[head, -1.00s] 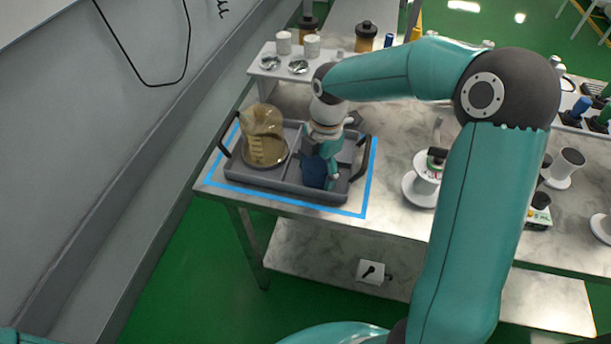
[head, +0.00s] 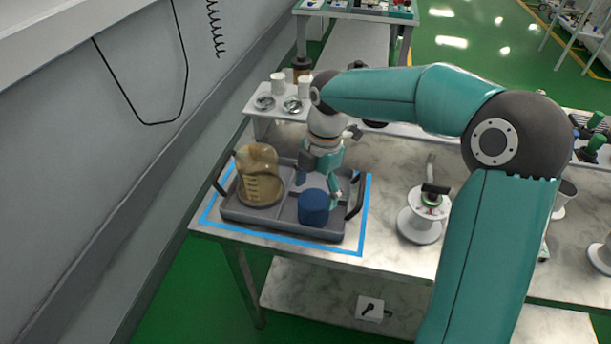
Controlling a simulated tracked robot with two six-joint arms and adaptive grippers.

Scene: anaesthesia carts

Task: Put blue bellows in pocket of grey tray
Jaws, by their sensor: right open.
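The blue bellows (head: 314,208) stands upright in the right front pocket of the grey tray (head: 272,230). The tray lies inside a blue outline on the marble table. My right gripper (head: 319,188) is open just behind and above the bellows. One teal finger comes down close to the bellows' right side; I cannot tell whether it touches. My left gripper is not in view.
A translucent amber bellows dome (head: 258,176) fills the tray's left side. Dark handles (head: 355,197) rise at the tray's ends. A white raised shelf (head: 268,112) with cups stands behind. A white spool-like stand (head: 420,222) is to the right.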

